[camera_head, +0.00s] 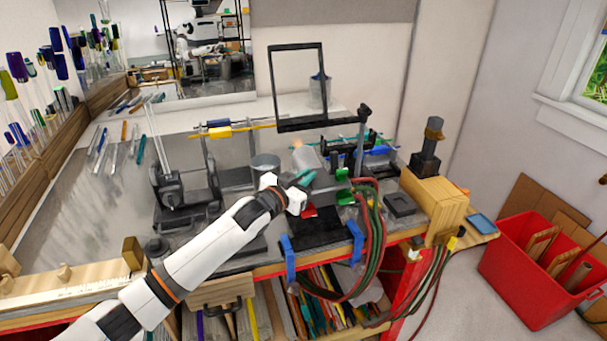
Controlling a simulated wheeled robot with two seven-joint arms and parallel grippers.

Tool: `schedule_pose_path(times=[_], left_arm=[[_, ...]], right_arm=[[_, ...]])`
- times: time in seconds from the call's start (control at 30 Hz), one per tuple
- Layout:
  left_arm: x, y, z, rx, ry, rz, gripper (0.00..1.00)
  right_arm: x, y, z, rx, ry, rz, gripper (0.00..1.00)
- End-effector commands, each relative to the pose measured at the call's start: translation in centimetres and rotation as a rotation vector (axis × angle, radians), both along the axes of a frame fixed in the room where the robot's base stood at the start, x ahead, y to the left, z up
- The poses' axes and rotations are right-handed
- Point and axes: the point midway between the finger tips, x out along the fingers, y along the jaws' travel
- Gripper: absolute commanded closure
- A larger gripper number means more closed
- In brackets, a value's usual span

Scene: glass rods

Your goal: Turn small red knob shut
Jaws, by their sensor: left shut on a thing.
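My left arm comes in from the lower left and reaches the burner area at the middle of the bench. My left gripper (298,193) is shut beside the torch, with its white and black hand covering much of what is behind it. A small red knob (309,211) shows just at the lower right of the gripper, touching or very close to it; the fingers' contact is hidden. My right gripper is not in view.
Red and green hoses (376,235) hang over the bench front, near blue clamps (288,258). A black frame (323,88) stands behind the torch. Glass rods (122,150) lie at the left. A red bin (522,270) stands on the floor at the right.

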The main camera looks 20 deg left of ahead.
Motion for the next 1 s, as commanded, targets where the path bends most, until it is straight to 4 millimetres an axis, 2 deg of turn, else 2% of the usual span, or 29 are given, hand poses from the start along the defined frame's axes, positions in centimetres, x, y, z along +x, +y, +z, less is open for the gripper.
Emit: schedule_pose_path(times=[1.0], left_arm=[[-0.28, -0.61, 0.11, 0.077, 0.048, -0.497, 1.0]], right_arm=[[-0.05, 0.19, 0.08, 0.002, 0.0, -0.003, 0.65]])
